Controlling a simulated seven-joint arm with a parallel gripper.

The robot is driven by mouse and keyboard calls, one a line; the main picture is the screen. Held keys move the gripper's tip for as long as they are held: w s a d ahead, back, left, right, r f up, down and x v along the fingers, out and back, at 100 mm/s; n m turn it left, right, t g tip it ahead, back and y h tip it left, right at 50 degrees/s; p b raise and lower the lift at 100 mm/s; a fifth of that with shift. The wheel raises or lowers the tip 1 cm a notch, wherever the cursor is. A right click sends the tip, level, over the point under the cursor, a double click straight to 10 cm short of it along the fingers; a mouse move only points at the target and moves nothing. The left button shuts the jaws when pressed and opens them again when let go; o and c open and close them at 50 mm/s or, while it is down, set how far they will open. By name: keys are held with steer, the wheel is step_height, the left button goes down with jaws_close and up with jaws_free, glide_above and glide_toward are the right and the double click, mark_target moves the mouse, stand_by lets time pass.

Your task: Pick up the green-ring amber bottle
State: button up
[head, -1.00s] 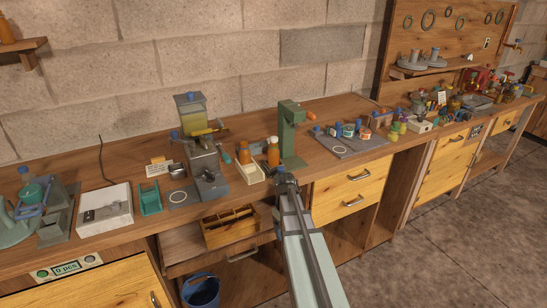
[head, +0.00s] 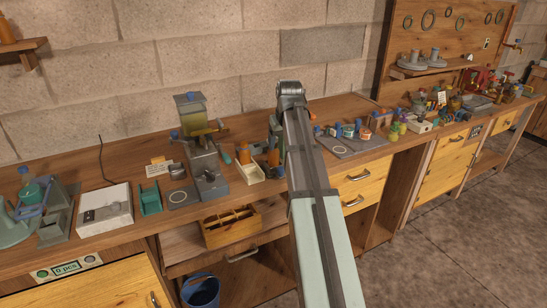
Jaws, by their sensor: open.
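Two amber bottles stand close together near the middle of the bench. The left amber bottle (head: 243,157) is beside a cream tray. The right amber bottle (head: 273,157) is just left of my raised arm, in front of a green stand. They are too small for me to tell which has a green ring. My arm reaches up across the middle of the view, its top joint in front of the wall. My gripper is hidden behind the arm, so its fingers and their relation to the bottles do not show.
The cream tray (head: 249,174) lies in front of the bottles. The green stand (head: 277,126) is partly covered by my arm. A grey dispenser (head: 205,165) stands to the left. A grey mat (head: 350,146) with small jars lies to the right. A wooden caddy (head: 230,226) sits below.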

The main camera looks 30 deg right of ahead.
step_height(320, 180, up, 6)
steer(key=w+a, duration=0.1)
glide_above(273, 154)
step_height(273, 154, down, 8)
steer(key=shift+m+t, duration=0.4)
steer(key=shift+s+d+x, duration=0.1)
steer(key=shift+d+x, duration=0.05)
steer(key=shift+x, duration=1.1)
steer(key=shift+s+d+x, duration=0.1)
steer(key=shift+d+x, duration=0.05)
steer(key=shift+x, duration=1.1)
steer(key=shift+c, duration=0.3)
steer(key=c, duration=1.1)
steer(key=shift+r, duration=0.15)
steer(key=shift+c, duration=0.2)
